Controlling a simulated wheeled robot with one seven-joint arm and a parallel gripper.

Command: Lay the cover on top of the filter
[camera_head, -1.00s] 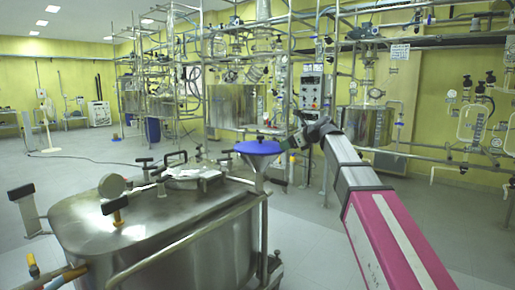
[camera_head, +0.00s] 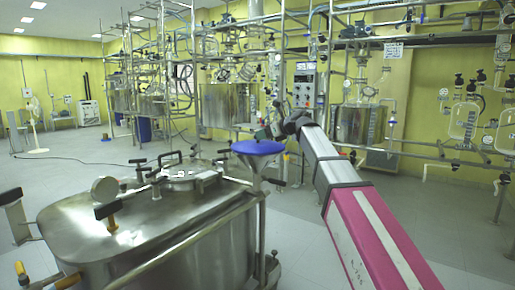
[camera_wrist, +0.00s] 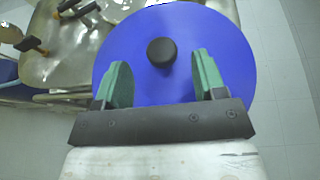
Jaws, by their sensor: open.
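The blue round cover (camera_head: 258,147) lies on top of the metal funnel-shaped filter (camera_head: 259,169) at the right end of the steel vessel. In the wrist view the cover (camera_wrist: 228,62) shows as a flat disc with a black knob (camera_wrist: 161,52) at its middle. My gripper (camera_wrist: 161,75) is open. Its two green fingers are apart over the near part of the cover, with the knob just beyond and between them, untouched. In the head view my gripper (camera_head: 268,131) is at the back right edge of the cover. The disc hides the filter's rim.
The steel vessel (camera_head: 130,225) with a gauge (camera_head: 104,189), handles and valves stands left of the filter. Pipe frames with glass reactors (camera_head: 228,105) stand behind. The grey floor (camera_head: 310,250) to the right is clear.

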